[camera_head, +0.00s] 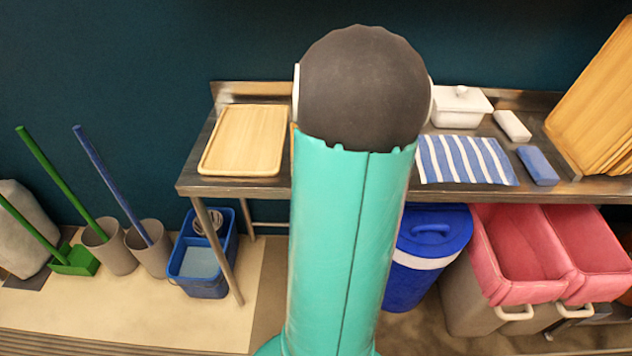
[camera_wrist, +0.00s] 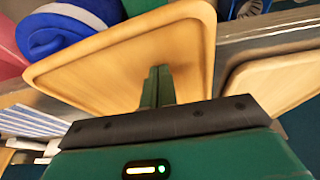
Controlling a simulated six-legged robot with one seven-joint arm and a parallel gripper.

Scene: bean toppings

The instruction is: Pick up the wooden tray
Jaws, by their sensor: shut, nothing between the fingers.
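A pale wooden tray (camera_head: 245,140) with a raised rim lies flat at the left end of the steel table in the head view. In the wrist view a rimmed wooden tray (camera_wrist: 108,68) fills the middle, close to my gripper (camera_wrist: 159,70). A second pale wooden tray or board (camera_wrist: 275,95) shows at the right. I cannot tell which of these is the tray in the head view. My green fingers are shut and overlap the middle tray; whether they touch it is unclear. My arm hides the table's middle in the head view, and my gripper is not visible there.
The steel table (camera_head: 232,187) also holds a striped cloth (camera_head: 466,160), a white lidded dish (camera_head: 460,106), a blue sponge (camera_head: 537,166) and leaning wooden boards (camera_head: 592,110). Below stand a blue lidded bin (camera_head: 425,245), pink-lined bins (camera_head: 520,250) and a blue bucket (camera_head: 200,262).

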